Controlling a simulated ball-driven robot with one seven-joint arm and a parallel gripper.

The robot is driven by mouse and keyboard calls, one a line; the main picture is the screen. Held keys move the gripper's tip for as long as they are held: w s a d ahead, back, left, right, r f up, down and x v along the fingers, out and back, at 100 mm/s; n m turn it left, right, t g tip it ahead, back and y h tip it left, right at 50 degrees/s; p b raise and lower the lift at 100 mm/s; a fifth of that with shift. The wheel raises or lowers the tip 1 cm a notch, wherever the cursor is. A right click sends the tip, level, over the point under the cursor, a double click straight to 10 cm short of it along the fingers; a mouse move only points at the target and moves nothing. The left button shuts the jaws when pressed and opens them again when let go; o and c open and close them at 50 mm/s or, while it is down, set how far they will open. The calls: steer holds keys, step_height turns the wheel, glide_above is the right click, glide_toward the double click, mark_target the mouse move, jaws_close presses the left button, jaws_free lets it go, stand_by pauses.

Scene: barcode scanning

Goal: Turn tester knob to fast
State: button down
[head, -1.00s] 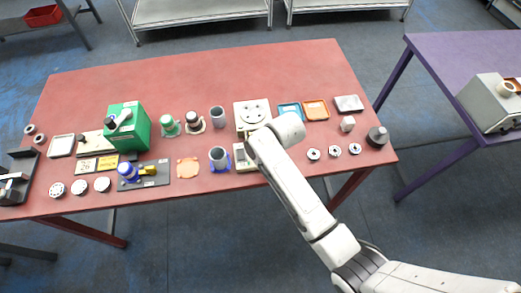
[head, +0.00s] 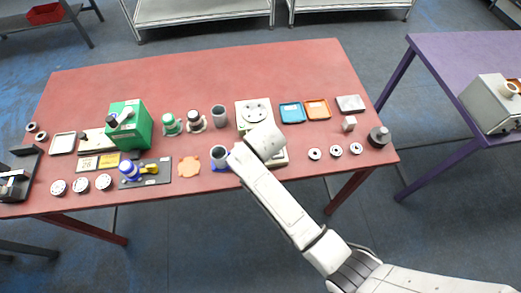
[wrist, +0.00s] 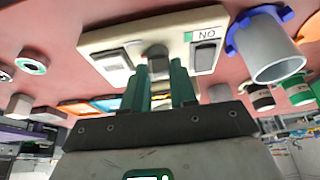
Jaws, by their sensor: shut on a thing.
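The tester (head: 248,107) is a pale box with a round dial on top, near the middle of the red table. My arm covers much of its front part in the head view. In the wrist view, the tester's pale panel (wrist: 112,40) shows a grey knob (wrist: 157,54), a light switch-like piece on the left and a label that looks like "NO" on the right. My gripper (wrist: 160,80) has green fingers and is shut on the knob, which shows between and beyond the fingertips. My gripper's fingers are hidden in the head view. The knob's exact setting cannot be read.
Blue (head: 292,112) and orange (head: 316,109) trays lie to the right. A green box (head: 130,128) stands at left. The table's back is clear.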

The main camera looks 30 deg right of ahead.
stand_by(0.4)
steer(key=c, duration=0.9)
jaws_free()
steer(key=b+v, duration=0.1)
steer(key=v, duration=0.9)
steer(key=shift+r, duration=0.35)
steer(key=shift+s, duration=0.1)
steer(key=s+d+f+n+g+b, duration=0.1)
steer(key=s+d+f, duration=0.3)
steer(key=s, duration=0.8)
steer(key=s+d+f+n+g+y+b, duration=0.1)
steer(key=s+d+f, duration=0.4)
steer(key=s, duration=0.8)
steer(key=shift+s+f+n+g+b, duration=0.35)
steer(key=shift+f+g+b, duration=0.3)
steer(key=shift+b, duration=0.6)
